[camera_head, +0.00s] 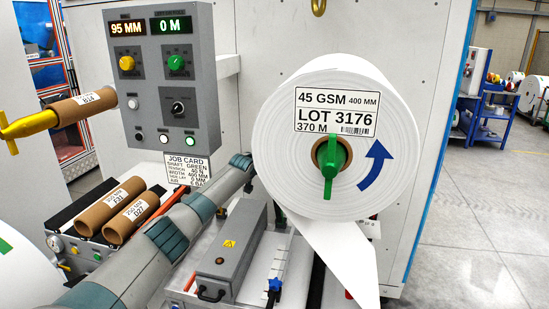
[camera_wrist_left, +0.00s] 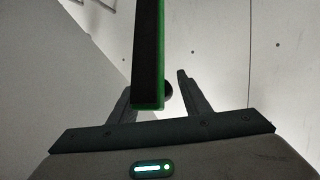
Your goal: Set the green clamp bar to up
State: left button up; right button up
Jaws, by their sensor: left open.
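In the wrist view, a long upright bar (camera_wrist_left: 147,50) with a dark face and green edges runs down between the fingers of my left gripper (camera_wrist_left: 155,88). The fingers stand apart, one on each side of it; contact cannot be told. A dark round knob shows beside the bar. In the head view, my left arm reaches up from the lower left to the left edge of the paper roll (camera_head: 345,205), and its gripper is hidden there. A green handle (camera_head: 330,166) stands nearly upright at the roll's core. Whether it is the wrist view's bar cannot be told.
A grey control box (camera_head: 172,70) reads 95 MM and 0 M. A job card (camera_head: 187,168) hangs below it. Two cardboard cores (camera_head: 128,212) lie at the left, near a yellow shaft (camera_head: 30,124). A grey housing (camera_head: 228,255) stands below the roll. Open floor lies right.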

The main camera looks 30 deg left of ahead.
pick_arm(q)
jog(key=shift+r, duration=0.15)
jog(key=shift+v, duration=1.2)
jog(key=b+v, duration=0.4)
jog(key=v, duration=1.1)
jog(key=shift+b, duration=0.4)
jog(key=shift+a+f, duration=0.1)
jog(key=shift+f, duration=0.15)
